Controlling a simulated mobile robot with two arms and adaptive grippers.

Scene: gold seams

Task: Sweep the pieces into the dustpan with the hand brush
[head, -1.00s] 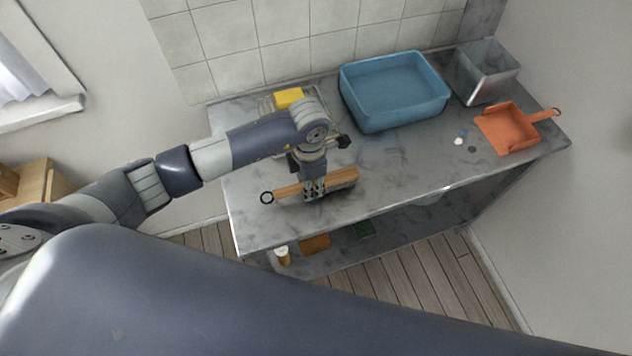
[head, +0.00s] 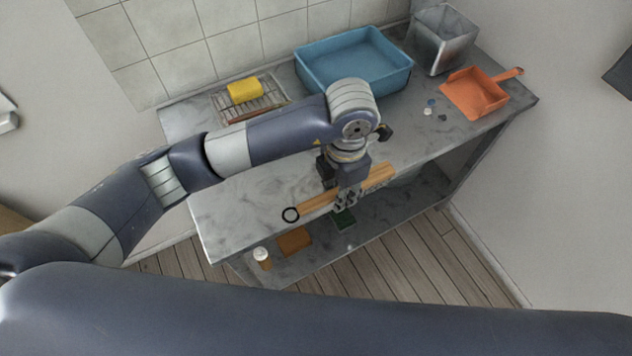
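The hand brush (head: 318,203) has a long wooden body with a dark ring at its left end. The pieces lie close together just left of the dustpan: a blue one (head: 432,102), a white one (head: 428,111) and a dark one (head: 442,117). The brush is well apart from them. My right gripper is not in view.
A blue basin (head: 352,62) and a grey metal bin (head: 440,42) stand at the back of the grey counter (head: 225,215). A wire rack with a yellow sponge (head: 244,91) is at the back left. The lower shelf holds a few small items.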

